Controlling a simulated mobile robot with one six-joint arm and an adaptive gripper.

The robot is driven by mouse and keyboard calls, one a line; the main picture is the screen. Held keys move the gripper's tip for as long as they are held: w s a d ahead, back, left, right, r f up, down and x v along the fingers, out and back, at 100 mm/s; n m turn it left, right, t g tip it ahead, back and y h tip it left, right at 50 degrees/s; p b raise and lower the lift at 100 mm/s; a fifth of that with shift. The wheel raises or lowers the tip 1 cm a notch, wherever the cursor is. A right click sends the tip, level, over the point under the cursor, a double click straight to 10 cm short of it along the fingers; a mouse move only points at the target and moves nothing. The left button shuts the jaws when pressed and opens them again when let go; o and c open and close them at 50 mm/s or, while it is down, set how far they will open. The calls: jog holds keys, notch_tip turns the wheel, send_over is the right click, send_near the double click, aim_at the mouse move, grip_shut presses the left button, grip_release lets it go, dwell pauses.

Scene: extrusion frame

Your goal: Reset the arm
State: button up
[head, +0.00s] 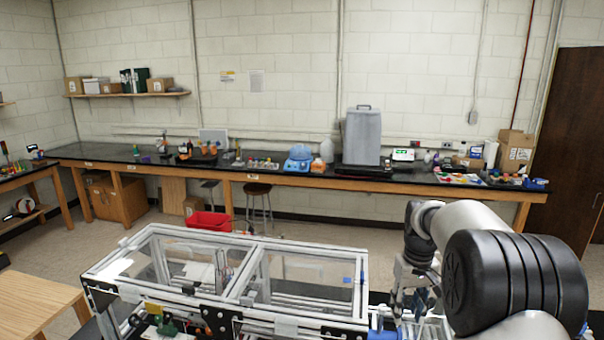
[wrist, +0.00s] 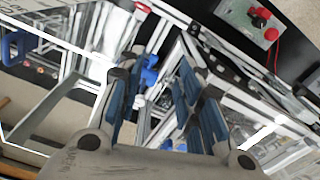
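My arm stands at the right of the head view, with my gripper (head: 412,295) hanging down at the right end of the extrusion frame (head: 246,272). In the wrist view my gripper (wrist: 165,85) has its two blue-padded fingers spread apart. Small blue parts (wrist: 150,72) show in the gap between the fingers, seemingly beyond them on the frame. I see nothing clamped. The frame's pale bars and clear panels fill much of the wrist view. The arm hides part of the frame's right end in the head view.
A grey box with red knobs (wrist: 262,17) sits near the fingers in the wrist view. A wooden table (head: 30,305) stands at the left. A long black-topped bench (head: 240,171) with lab items lines the back wall. Open floor lies between, with a red bin (head: 208,222) and stools.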

jog(key=s+a+r+t+b, duration=0.2)
jog(key=s+a+b, duration=0.5)
jog(key=s+b, duration=0.55)
jog(key=s+a+f+t+b, duration=0.1)
jog(key=s+a+f+b, duration=0.1)
jog(key=s+f, duration=0.4)
jog(key=s+a+f+t+b, duration=0.1)
jog(key=s+f+b, duration=0.4)
jog(key=s, duration=0.8)
jog(key=shift+s+a+f+m, duration=0.3)
jog(key=shift+s+a+f, duration=0.1)
jog(key=shift+a+f, duration=0.15)
